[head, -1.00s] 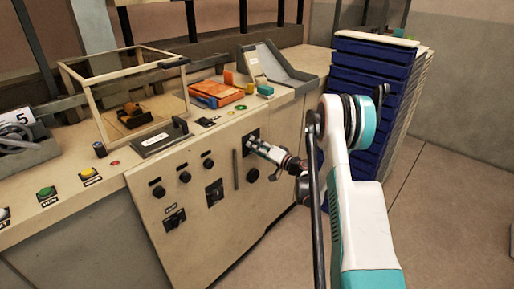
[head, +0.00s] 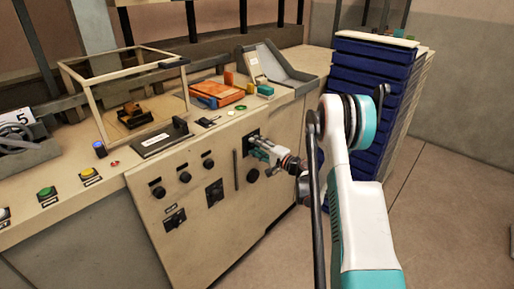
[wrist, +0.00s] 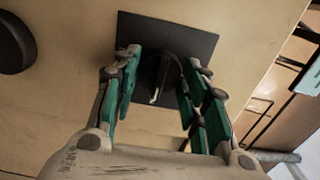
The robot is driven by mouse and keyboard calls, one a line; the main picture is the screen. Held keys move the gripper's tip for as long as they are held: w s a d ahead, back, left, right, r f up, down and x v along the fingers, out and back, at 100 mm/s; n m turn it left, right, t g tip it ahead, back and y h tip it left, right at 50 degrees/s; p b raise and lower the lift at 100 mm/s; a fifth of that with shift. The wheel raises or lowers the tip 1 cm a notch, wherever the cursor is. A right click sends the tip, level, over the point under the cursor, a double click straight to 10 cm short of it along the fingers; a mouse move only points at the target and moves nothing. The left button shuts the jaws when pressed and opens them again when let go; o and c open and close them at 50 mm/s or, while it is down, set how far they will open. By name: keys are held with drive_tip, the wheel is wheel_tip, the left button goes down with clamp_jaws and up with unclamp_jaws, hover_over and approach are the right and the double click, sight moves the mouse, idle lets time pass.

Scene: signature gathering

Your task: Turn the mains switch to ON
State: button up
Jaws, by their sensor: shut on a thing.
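The mains switch is a dark rotary knob (wrist: 158,78) with a pale pointer mark, on a black square plate (wrist: 195,38) on the cream front panel. In the wrist view the plate looks slightly tilted and the pale mark points down and a little left. My gripper (wrist: 163,62) has its teal-padded fingers on both sides of the knob and is shut on it. In the head view my gripper (head: 256,148) reaches the panel from the right and hides most of the knob. The plate's edge (head: 250,134) shows just above it. No ON lettering is readable.
A round black knob (head: 253,175) sits just below my gripper, with a vertical slot handle (head: 236,170) to its left. More knobs and switches fill the panel further left. Stacked blue trays (head: 372,85) stand to the right. The floor at right is clear.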

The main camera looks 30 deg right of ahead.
idle(0.4)
drive_tip(key=o, duration=1.1)
drive_tip(key=shift+c, duration=0.2)
drive_tip(key=v, duration=1.2)
